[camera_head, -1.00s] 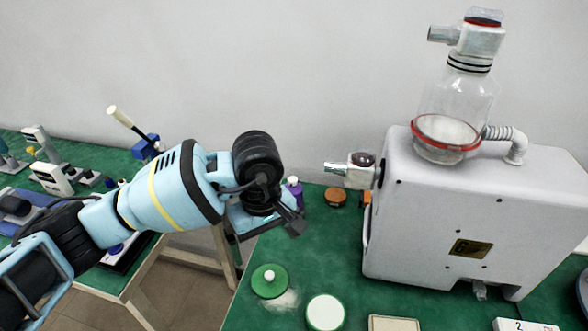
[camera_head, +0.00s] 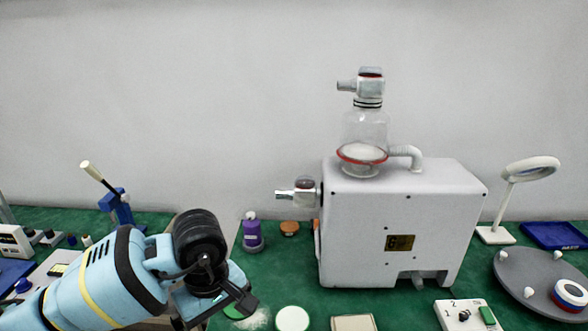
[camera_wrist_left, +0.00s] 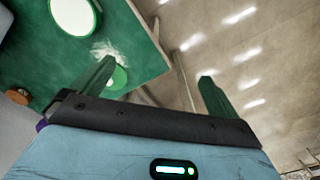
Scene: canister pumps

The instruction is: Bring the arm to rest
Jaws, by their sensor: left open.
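My left arm comes in from the lower left in the head view. Its gripper (camera_head: 243,306) hangs over the left front part of the green table, near a green lid partly hidden behind it. In the left wrist view the two fingers of my left gripper (camera_wrist_left: 155,85) stand wide apart with nothing between them. One finger shows against the table edge, the other against the floor. My right gripper is in neither view.
A white pump box (camera_head: 390,230) with a glass canister (camera_head: 366,130) stands on the green table. A purple bottle (camera_head: 252,233), a white-topped green lid (camera_head: 293,319), a control box (camera_head: 467,315) and a round grey tray (camera_head: 530,285) are around it. A gap separates the tables.

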